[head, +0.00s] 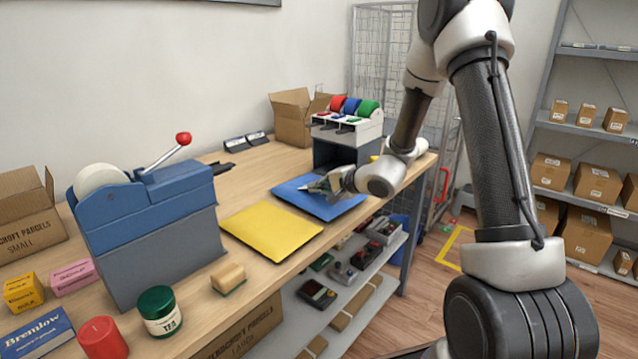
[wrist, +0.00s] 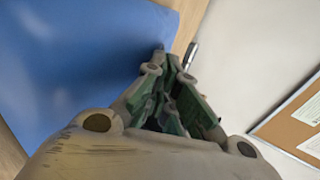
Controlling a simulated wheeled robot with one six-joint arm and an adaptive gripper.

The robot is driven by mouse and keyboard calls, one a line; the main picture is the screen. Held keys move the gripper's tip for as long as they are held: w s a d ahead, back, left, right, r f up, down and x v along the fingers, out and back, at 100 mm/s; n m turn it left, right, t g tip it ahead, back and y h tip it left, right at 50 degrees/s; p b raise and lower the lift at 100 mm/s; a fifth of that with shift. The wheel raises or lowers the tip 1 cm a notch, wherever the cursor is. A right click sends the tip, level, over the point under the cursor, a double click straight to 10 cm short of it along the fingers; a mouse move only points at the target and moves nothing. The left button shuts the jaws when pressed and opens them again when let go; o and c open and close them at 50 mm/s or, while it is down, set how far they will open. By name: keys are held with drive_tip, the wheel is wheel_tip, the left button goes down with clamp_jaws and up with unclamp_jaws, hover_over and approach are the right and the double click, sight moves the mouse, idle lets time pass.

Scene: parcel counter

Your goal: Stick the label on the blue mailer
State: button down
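The blue mailer (head: 300,201) lies flat on the counter behind the yellow mailer. In the wrist view the blue mailer (wrist: 60,70) fills the left side. My gripper (head: 312,187) is low over the middle of the blue mailer, tilted down; I cannot tell whether it touches it. In the wrist view my gripper's fingers (wrist: 165,62) come close together at the tips, near the mailer's edge, and look shut. No label shows clearly between them; a thin one could be hidden. A dispenser (head: 345,130) with red, blue and green rolls stands behind the mailer.
The yellow mailer (head: 271,231) lies in front of the blue one. A blue machine (head: 150,230) with a red-knobbed lever stands at left. An open carton (head: 292,117) is at the back. Below the counter is a shelf (head: 345,292) of small devices.

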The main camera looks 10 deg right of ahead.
drive_tip(key=c, duration=2.2)
unclamp_jaws()
drive_tip(key=o, duration=0.6)
drive_tip(key=shift+o, duration=0.2)
drive_tip(key=shift+s, duration=0.1)
drive_tip(key=shift+v, duration=2.7)
wheel_tip(320, 180, up, 7)
drive_tip(key=s+d, duration=0.1)
drive_tip(key=shift+s, duration=0.25)
